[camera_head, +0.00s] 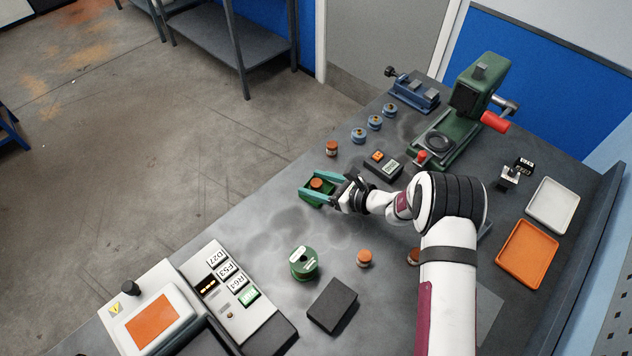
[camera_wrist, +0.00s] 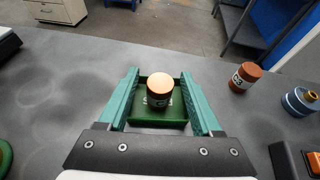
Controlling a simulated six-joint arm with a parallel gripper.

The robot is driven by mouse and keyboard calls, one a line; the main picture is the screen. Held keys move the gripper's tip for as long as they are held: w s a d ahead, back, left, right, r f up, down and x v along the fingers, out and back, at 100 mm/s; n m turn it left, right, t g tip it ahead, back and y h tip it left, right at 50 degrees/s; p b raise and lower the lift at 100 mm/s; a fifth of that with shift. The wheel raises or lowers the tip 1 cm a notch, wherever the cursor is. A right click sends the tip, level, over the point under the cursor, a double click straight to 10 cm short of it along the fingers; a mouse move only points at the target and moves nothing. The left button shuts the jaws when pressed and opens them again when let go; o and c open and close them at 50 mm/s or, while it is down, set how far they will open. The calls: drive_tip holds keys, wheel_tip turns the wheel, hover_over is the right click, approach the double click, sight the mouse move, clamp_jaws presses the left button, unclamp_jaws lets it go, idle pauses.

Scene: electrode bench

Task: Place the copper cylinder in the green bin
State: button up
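A copper cylinder (camera_head: 317,183) stands within the outline of the small green bin (camera_head: 310,198). In the wrist view the cylinder (camera_wrist: 159,94) is upright, its top lit, and it partly covers a white label in the bin (camera_wrist: 157,123). My gripper (camera_head: 320,187) is at the bin with its teal fingers spread. In the wrist view the fingers of my gripper (camera_wrist: 160,100) lie on either side of the cylinder, with gaps on both sides. They hold nothing. The cylinder's base and its contact with the bin floor are hard to make out.
Another copper cylinder (camera_head: 331,148) stands beyond the bin, with several blue-sided ones (camera_head: 358,135) to its right. One more copper cylinder (camera_head: 364,259) stands nearer. A green spool (camera_head: 304,264), a black block (camera_head: 332,305) and a control box (camera_head: 383,164) are also on the bench.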

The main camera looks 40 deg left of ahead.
drive_tip(key=shift+r, duration=0.1)
drive_tip(key=v, duration=1.2)
drive_tip(key=shift+d+r, duration=0.15)
drive_tip(key=shift+r, duration=0.15)
drive_tip(key=s+d+r+n+g+h, duration=0.1)
drive_tip(key=s+d+r+n+h, duration=0.1)
drive_tip(key=s+d+r+n, duration=0.4)
drive_tip(key=s+d+r+n+h, duration=0.1)
drive_tip(key=s+d+r+h, duration=0.25)
drive_tip(key=d+r, duration=0.5)
drive_tip(key=s+d+n+t+h, duration=0.1)
drive_tip(key=s+d+h, duration=0.2)
drive_tip(key=s+d, duration=0.2)
drive_tip(key=s+d+r+n+t+h, duration=0.1)
drive_tip(key=s+d+n+h, duration=0.1)
drive_tip(key=s+d, duration=0.4)
drive_tip(key=d+h, duration=0.1)
drive_tip(key=d, duration=0.4)
drive_tip(key=shift+s+n+t, duration=0.2)
drive_tip(key=shift+n+t, duration=0.1)
drive_tip(key=shift+t, duration=0.1)
